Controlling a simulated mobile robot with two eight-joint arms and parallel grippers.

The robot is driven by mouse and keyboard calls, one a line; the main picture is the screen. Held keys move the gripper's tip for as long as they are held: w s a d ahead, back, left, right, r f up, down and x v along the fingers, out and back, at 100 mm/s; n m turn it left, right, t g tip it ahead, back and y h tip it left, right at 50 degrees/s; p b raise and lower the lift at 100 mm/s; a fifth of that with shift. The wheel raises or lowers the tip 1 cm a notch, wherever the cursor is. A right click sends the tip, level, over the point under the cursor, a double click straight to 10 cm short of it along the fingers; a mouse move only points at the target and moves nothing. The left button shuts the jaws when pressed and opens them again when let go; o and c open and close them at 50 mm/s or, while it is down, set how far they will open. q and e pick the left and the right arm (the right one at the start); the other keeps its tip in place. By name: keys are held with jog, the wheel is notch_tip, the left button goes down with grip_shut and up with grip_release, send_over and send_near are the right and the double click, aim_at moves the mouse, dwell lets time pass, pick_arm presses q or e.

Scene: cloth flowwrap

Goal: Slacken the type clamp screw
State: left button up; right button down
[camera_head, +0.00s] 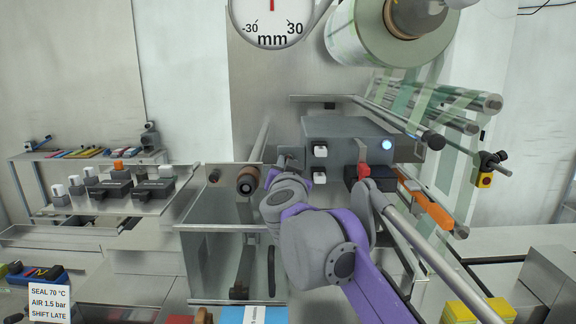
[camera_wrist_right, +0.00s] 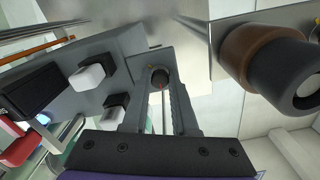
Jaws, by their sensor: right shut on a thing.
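A small dark round knob with a red mark, which looks like the type clamp screw (camera_wrist_right: 160,78), sits between the fingers of my right gripper (camera_wrist_right: 159,86) in the right wrist view. The fingers are shut on its two sides. In the head view my right gripper (camera_head: 286,168) reaches to the left of the grey control box, in front of the metal panel, and its wrist hides most of the screw. My left gripper is in neither view.
The grey control box (camera_head: 345,128) with white buttons, a red switch and a blue light is close on the right. A brown and black roller end (camera_head: 248,181) is close on the left. The film roll (camera_head: 366,40) hangs above. A side bench (camera_head: 110,207) holds several black blocks.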

jog(key=c, duration=0.7)
grip_release()
jog(key=shift+s, duration=0.1)
jog(key=s+b, duration=0.1)
jog(key=s, duration=0.9)
jog(key=shift+s, duration=0.35)
